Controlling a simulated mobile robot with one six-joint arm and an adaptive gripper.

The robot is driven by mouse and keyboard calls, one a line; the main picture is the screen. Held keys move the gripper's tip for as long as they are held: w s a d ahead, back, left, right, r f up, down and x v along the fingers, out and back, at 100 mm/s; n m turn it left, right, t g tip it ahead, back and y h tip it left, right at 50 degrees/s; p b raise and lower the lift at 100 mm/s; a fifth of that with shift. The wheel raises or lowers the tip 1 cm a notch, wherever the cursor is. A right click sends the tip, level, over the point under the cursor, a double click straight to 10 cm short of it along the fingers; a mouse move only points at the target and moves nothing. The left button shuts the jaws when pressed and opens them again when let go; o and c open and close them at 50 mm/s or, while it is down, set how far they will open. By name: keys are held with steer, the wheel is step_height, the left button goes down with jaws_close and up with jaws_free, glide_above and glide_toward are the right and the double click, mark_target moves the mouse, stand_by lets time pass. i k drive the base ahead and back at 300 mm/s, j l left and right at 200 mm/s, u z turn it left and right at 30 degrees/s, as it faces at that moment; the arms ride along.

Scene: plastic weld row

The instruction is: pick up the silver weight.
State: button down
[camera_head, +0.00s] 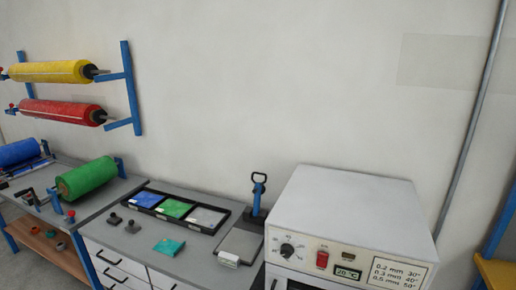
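No thing in view is clearly the silver weight. A small pale silvery block (228,260) sits at the front end of a grey plate on the grey counter. Two small dark grey knob-like pieces, one at the left (114,218) and one at the right (132,227), stand on the counter further left. They are too small to tell if either is a weight. My gripper and arm are not in view.
A black tray (152,209) holds blue, green and grey sheets. A teal piece (169,247) lies in front. A blue-handled device (258,190) stands behind the grey plate (240,243). A white oven (345,215) borders the counter's right; a green roll (87,178) is left.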

mark_target(133, 228)
steer(key=u, duration=1.35)
steer(key=i+j+z, duration=0.15)
steer(key=z, duration=0.2)
steer(key=i+j+z, duration=0.25)
steer(key=z, duration=0.15)
steer(key=i+j+z, duration=0.35)
steer(key=i+j, duration=0.2)
steer(key=j, duration=0.15)
steer(key=i+j, duration=0.2)
steer(key=j, duration=0.15)
steer(key=i+j+z, duration=0.1)
steer(key=j, duration=0.25)
steer(key=i+j, duration=0.25)
steer(key=j, duration=0.15)
steer(key=i+j+z, duration=0.1)
steer(key=j, duration=0.25)
steer(key=i+j, duration=0.25)
steer(key=j, duration=0.15)
steer(key=i+j, duration=0.2)
steer(key=j, duration=0.15)
steer(key=i+j+z, duration=0.1)
steer(key=j, duration=0.3)
steer(key=i, duration=0.05)
